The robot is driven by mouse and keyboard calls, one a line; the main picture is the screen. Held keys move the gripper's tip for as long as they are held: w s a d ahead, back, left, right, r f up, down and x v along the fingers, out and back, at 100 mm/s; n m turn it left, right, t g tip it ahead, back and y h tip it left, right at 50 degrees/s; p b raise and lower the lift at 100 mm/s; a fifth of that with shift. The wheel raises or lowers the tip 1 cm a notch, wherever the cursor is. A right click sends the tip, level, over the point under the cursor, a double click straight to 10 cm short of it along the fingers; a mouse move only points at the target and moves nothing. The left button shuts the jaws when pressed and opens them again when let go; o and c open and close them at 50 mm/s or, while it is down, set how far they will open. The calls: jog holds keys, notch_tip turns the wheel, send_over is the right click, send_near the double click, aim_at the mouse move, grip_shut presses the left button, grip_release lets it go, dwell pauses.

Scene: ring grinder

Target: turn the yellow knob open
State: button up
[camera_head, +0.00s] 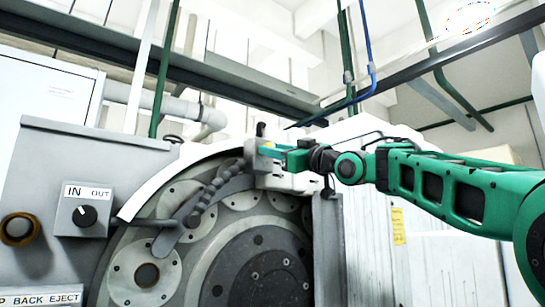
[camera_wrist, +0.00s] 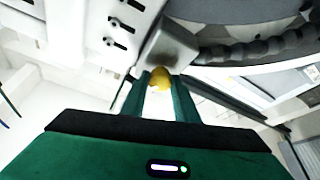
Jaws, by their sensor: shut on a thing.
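The yellow knob (camera_wrist: 161,77) sits at the end of a grey metal block (camera_wrist: 176,45) in the wrist view. My gripper (camera_wrist: 160,86) has its two green fingers on either side of the knob and is shut on it. In the head view my gripper (camera_head: 285,155) reaches in from the right to the grey block (camera_head: 262,152) at the top of the ring grinder (camera_head: 225,250). The knob is hard to make out there, mostly hidden by the fingers. How far the knob is turned cannot be told.
A segmented coolant hose (camera_head: 208,190) curves down left of the block. A grey panel (camera_head: 75,150) with an IN/OUT switch (camera_head: 84,215) stands at the left. A white cabinet (camera_head: 375,240) is below my arm. Pipes and beams run overhead.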

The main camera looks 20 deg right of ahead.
jog(key=shift+a+m+t+h, duration=0.1)
jog(key=shift+m+h, duration=1.65)
jog(key=shift+m, duration=1.95)
jog(key=shift+a+m+t+h, duration=0.1)
jog(key=shift+m+h, duration=1.6)
jog(key=shift+m, duration=2)
jog(key=shift+a+m+t+h, duration=0.1)
jog(key=shift+m+h, duration=1.65)
jog(key=shift+m, duration=1.95)
jog(key=shift+d, duration=0.1)
jog(key=o, duration=1.1)
jog(key=shift+c, duration=0.2)
jog(key=shift+s, duration=0.1)
